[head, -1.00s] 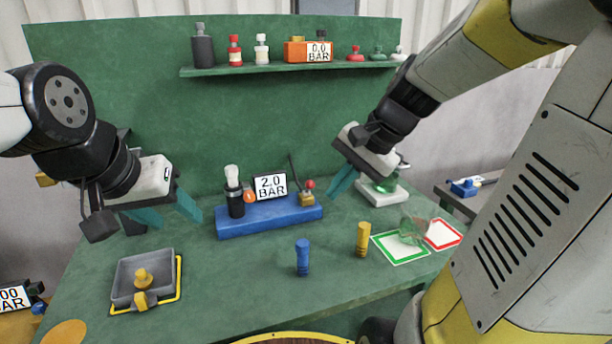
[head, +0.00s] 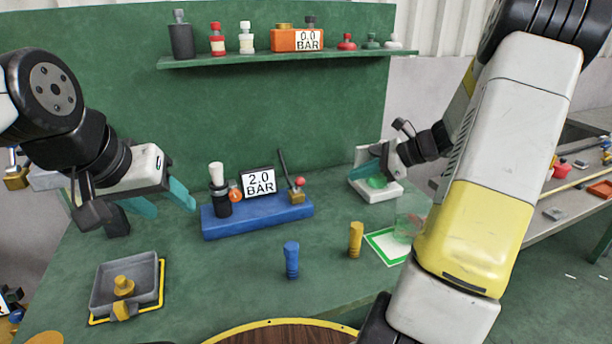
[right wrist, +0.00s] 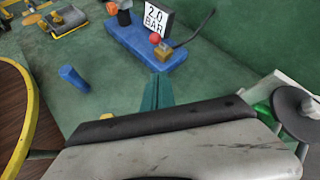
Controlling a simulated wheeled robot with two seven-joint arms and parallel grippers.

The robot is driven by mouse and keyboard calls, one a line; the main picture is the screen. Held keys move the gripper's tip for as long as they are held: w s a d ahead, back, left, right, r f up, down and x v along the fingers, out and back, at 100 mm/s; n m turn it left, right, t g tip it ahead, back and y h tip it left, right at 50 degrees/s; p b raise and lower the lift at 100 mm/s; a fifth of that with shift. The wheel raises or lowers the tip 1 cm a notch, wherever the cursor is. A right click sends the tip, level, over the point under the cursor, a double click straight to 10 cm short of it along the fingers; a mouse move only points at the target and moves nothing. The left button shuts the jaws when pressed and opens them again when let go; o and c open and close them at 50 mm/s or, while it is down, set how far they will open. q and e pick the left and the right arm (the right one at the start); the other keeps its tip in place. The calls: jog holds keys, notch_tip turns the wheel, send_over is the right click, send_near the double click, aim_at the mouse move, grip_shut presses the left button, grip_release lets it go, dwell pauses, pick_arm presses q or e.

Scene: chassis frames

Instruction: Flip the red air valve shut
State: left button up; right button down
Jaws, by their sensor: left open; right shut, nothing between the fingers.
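The air valve (head: 298,194) is a small brass body with a red ball knob, at the right end of the blue base (head: 258,217). A thin dark rod rises beside it; how it joins the valve is unclear. In the right wrist view the red knob (right wrist: 155,38) is beyond the fingertips. The gauge (head: 259,183) on the base reads 2.0 BAR. My right gripper (head: 362,170) is shut and empty, to the right of the valve and apart from it. My left gripper (head: 172,211) is open and empty, left of the base.
A blue peg (head: 291,260) and a yellow peg (head: 356,239) stand in front of the base. A grey tray (head: 95,297) is at front left. A white stand (head: 385,192) with a green part is near my right gripper. A shelf (head: 240,59) crosses the back panel.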

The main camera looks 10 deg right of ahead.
send_near(299, 184)
jog(key=shift+w+a+f, duration=1.05)
jog(key=shift+w+f, duration=0.85)
jog(key=shift+f, duration=0.45)
jog(key=shift+r, duration=0.1)
jog(key=shift+w+r, duration=0.15)
jog(key=shift+w, duration=0.05)
